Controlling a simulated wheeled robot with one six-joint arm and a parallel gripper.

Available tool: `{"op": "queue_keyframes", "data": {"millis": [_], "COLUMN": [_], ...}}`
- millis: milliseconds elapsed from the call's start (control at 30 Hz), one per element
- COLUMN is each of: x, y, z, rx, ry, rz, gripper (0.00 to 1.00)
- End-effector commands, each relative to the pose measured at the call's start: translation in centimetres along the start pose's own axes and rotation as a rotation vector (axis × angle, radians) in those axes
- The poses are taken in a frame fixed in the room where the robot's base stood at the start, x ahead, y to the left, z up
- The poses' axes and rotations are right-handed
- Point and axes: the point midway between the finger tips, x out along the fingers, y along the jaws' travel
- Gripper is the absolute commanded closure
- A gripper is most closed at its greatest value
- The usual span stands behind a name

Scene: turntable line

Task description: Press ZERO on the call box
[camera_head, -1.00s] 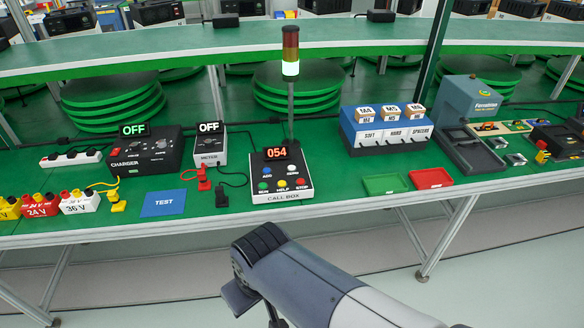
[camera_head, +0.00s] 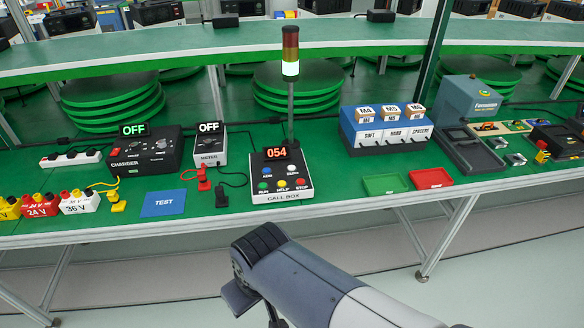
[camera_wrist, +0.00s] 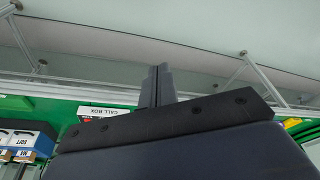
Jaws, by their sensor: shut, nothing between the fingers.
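The call box (camera_head: 281,178) stands on the green bench near the middle of the head view. Its display (camera_head: 276,153) reads 054. It has a blue and a white button in the upper row, and green, yellow and red buttons below. The white button (camera_head: 292,169) has a label too small to read surely. A stack light (camera_head: 290,55) rises behind it, its lower section lit pale. My gripper (camera_wrist: 159,72) is shut and empty in the wrist view. The call box front edge (camera_wrist: 104,112) shows there beside the fingers, upside down. My arm sits in front of the bench, apart from the box.
Left of the box are a meter (camera_head: 210,148), a charger (camera_head: 146,152), a blue TEST mat (camera_head: 163,203) and a dark plug (camera_head: 221,196). On the right are green (camera_head: 385,185) and red (camera_head: 431,178) trays and a drawer unit (camera_head: 387,128). The floor before the bench is clear.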

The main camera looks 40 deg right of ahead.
Motion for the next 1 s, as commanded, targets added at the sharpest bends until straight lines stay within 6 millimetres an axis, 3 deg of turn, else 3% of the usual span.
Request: {"op": "queue_keyframes", "data": {"millis": [800, 900, 1000], "x": [0.0, 0.0, 0.1], "y": [0.0, -0.2, -0.8], "z": [0.0, -0.4, -1.5], "rx": [0.004, 0.062, 0.23], "ry": [-0.001, -0.01, -0.037], "rz": [-0.001, -0.016, -0.06], "gripper": [1.0, 1.0, 1.0]}}
